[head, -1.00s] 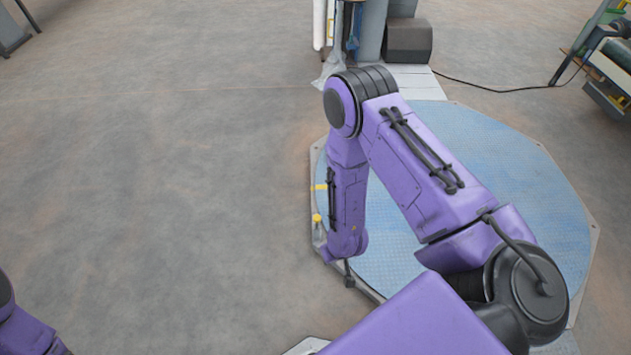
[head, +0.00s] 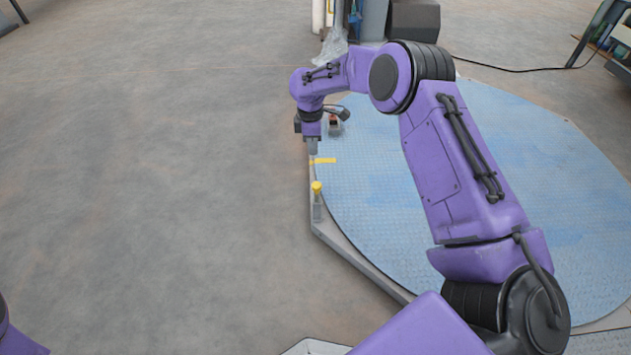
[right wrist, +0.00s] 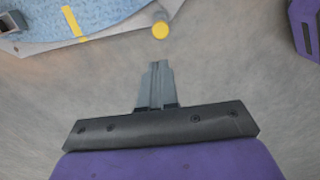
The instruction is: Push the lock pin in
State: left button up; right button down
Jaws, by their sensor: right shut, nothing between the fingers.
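The lock pin (head: 317,200) stands upright at the left edge of the blue round turntable plate (head: 400,190), with a yellow knob on a grey body. In the right wrist view its yellow top (right wrist: 160,29) shows beyond the fingertips, seen from above. My right gripper (head: 313,150) points down, fingers together and empty, beyond the pin in the head view and apart from it. In the right wrist view the shut fingers (right wrist: 156,68) are in the middle. My left gripper is out of view; only a bit of my left arm shows at the lower left.
A yellow stripe (head: 322,161) marks the plate's edge near the pin. A small dark and red part (head: 334,125) sits behind my right gripper. Machine posts and a clear plastic sack (head: 331,46) stand at the back. The floor to the left is open.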

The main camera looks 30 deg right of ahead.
aim_at(315, 185)
jog(key=f+b, duration=0.3)
jog(key=f, duration=0.3)
jog(key=f+b, duration=0.3)
jog(key=f, duration=0.4)
jog(key=shift+s+d+f, duration=0.1)
jog(key=shift+s+d, duration=0.1)
pick_arm(q)
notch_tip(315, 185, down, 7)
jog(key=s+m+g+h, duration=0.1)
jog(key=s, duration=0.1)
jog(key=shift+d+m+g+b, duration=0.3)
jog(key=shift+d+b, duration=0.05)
jog(key=shift+b, duration=0.1)
pick_arm(e)
jog(key=shift+f, duration=0.5)
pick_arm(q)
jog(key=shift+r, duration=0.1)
pick_arm(e)
notch_tip(315, 185, down, 4)
jog(key=shift+r+b, duration=0.1)
jog(key=shift+b, duration=0.65)
jog(key=shift+f, duration=0.35)
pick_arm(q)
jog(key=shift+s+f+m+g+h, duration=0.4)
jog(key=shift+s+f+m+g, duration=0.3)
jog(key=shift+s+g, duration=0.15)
pick_arm(e)
jog(key=shift+s, duration=0.1)
